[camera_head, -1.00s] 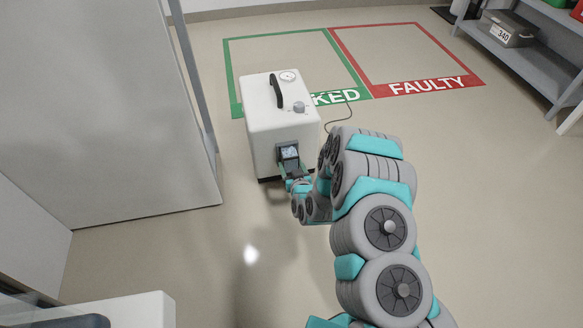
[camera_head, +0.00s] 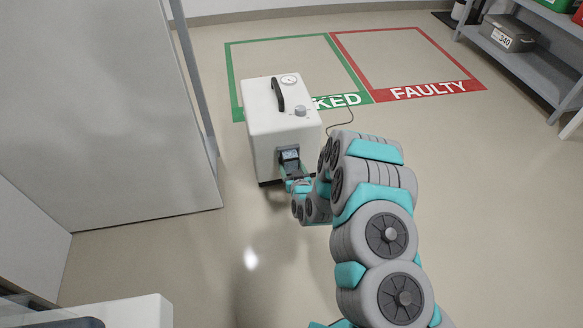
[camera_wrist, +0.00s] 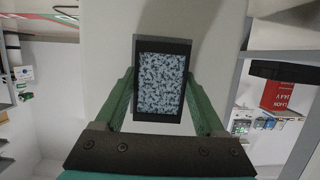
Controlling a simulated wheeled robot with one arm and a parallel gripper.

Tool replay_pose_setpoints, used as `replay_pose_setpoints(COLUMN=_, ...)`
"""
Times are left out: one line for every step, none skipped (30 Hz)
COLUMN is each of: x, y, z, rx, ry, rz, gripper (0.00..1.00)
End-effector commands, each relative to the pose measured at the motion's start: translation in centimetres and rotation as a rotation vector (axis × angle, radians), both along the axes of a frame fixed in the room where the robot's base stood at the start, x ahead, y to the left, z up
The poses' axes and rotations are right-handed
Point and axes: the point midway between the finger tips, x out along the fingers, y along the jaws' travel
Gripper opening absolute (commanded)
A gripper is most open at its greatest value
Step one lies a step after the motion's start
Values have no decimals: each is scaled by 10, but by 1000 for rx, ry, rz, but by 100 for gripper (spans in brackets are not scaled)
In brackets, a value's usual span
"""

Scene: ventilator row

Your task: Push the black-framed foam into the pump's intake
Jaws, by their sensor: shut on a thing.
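The pump (camera_head: 267,125) is a white box with a black top handle, a gauge and a knob, standing upright on the floor. My gripper (camera_head: 294,168) is at the low front face of the pump. In the wrist view, the green fingers of my gripper (camera_wrist: 160,85) are shut on the side edges of the black-framed foam (camera_wrist: 161,84), a dark rectangle with a speckled grey face. The foam (camera_head: 290,154) is at a dark opening, the intake (camera_head: 281,156), on that face. I cannot tell how deep the foam sits; its far side is hidden.
A green-outlined floor zone (camera_head: 234,85) and a red-outlined zone marked FAULTY (camera_head: 428,91) lie behind the pump. A grey shelf (camera_head: 530,75) stands at the right. A large pale panel (camera_head: 130,130) is at the left. A thin cable (camera_head: 350,118) runs beside the pump.

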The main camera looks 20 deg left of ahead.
Motion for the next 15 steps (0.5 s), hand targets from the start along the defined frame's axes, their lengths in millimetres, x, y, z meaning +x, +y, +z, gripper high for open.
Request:
replay_pose_setpoints(x=0, y=0, z=1, rx=0, ry=-1, rz=-1, gripper=5)
replay_pose_setpoints(x=0, y=0, z=1, rx=1, ry=0, rz=-1, gripper=5)
replay_pose_setpoints(x=0, y=0, z=1, rx=1, ry=0, rz=-1, gripper=5)
replay_pose_setpoints(x=0, y=0, z=1, rx=1, ry=0, rz=-1, gripper=5)
replay_pose_setpoints(x=0, y=0, z=1, rx=1, ry=0, rz=-1, gripper=5)
replay_pose_setpoints(x=1, y=0, z=1, rx=1, ry=0, rz=-1, gripper=5)
replay_pose_setpoints(x=1, y=0, z=1, rx=1, ry=0, rz=-1, gripper=5)
replay_pose_setpoints(x=1, y=0, z=1, rx=1, ry=0, rz=-1, gripper=5)
replay_pose_setpoints(x=1, y=0, z=1, rx=1, ry=0, rz=-1, gripper=5)
replay_pose_setpoints(x=1, y=0, z=1, rx=1, ry=0, rz=-1, gripper=5)
replay_pose_setpoints(x=1, y=0, z=1, rx=1, ry=0, rz=-1, gripper=5)
replay_pose_setpoints(x=1, y=0, z=1, rx=1, ry=0, rz=-1, gripper=74)
replay_pose_setpoints(x=1, y=0, z=1, rx=1, ry=0, rz=-1, gripper=77)
replay_pose_setpoints(x=1, y=0, z=1, rx=1, ry=0, rz=-1, gripper=80)
replay_pose_setpoints(x=1, y=0, z=1, rx=1, ry=0, rz=-1, gripper=85)
